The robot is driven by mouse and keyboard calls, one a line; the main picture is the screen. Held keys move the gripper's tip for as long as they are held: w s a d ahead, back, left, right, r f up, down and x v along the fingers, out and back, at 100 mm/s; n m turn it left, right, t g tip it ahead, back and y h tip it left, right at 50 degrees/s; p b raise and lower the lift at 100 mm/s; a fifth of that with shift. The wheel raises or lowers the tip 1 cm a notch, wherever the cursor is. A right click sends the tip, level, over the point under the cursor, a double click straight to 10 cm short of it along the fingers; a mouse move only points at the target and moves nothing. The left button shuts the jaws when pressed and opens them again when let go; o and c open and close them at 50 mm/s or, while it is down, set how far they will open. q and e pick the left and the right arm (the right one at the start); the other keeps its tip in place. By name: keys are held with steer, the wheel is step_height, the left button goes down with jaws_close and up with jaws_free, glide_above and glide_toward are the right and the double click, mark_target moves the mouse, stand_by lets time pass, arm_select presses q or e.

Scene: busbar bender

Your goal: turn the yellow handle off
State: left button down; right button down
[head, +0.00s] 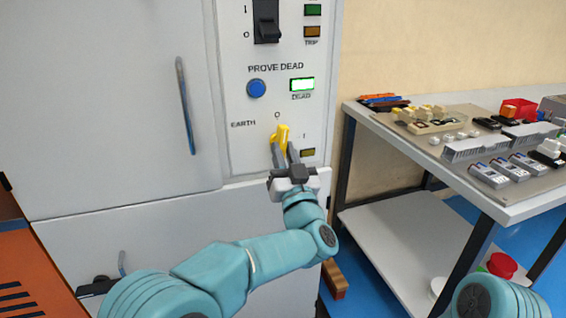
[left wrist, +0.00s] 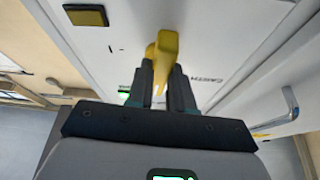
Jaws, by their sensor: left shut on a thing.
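The yellow handle (head: 281,134) is on the lower part of the grey control panel (head: 240,180), beside the word EARTH and under a 0 mark. An I mark is to its right. My left gripper (head: 285,157) reaches up to it from below and is shut on the handle. In the left wrist view the yellow handle (left wrist: 163,55) sits between the two dark fingers (left wrist: 161,85). The handle points up, close to the 0 mark, in the head view. Its lower part is hidden by the fingers. My right gripper is not in view.
Above are a blue button (head: 257,88), a lit DEAD lamp (head: 302,84) and a black switch (head: 266,20). A cabinet door handle (head: 184,105) is to the left. A workbench (head: 385,128) with several parts stands at the right.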

arm_select(q)
steer(key=shift+d+n+y+b, duration=0.1)
steer(key=shift+n+y+b, duration=0.25)
steer(key=shift+n, duration=0.55)
steer(key=shift+n+y, duration=0.25)
steer(key=shift+n, duration=0.05)
steer(key=c, duration=1)
jaws_free()
